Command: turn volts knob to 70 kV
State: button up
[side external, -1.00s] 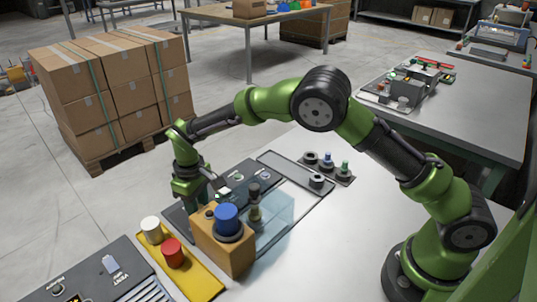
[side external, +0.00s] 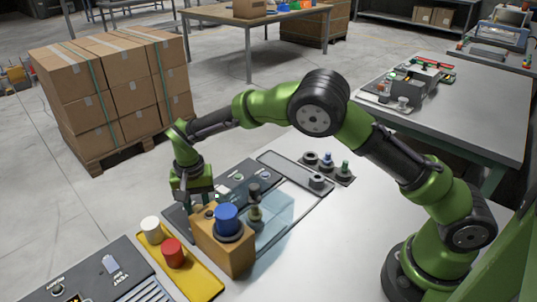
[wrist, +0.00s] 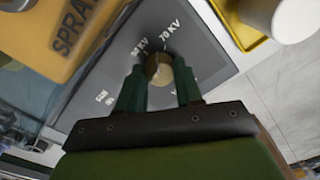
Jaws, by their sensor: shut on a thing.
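The volts knob (wrist: 158,66) is a small round brass-coloured knob on a dark grey panel (wrist: 196,48). Its "70 KV" mark (wrist: 170,36) shows just above it to the right in the wrist view, with another KV mark to the left. My gripper (wrist: 158,76) is shut on the knob, one green finger on each side. I cannot tell which mark the knob points at. In the side view my gripper (side external: 196,203) points down at the panel behind the orange box, and the knob is hidden.
The orange box (side external: 236,256) with a blue knob (side external: 227,218) stands close to my gripper.

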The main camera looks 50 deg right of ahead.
aim_at(198, 208)
jog(key=m, duration=0.4)
jog(key=shift+r+m, duration=0.1)
jog(key=shift+m, duration=0.3)
dwell(0.4)
jog(key=o, duration=1)
jog(key=shift+o, duration=0.2)
notch_tip(198, 208, up, 17)
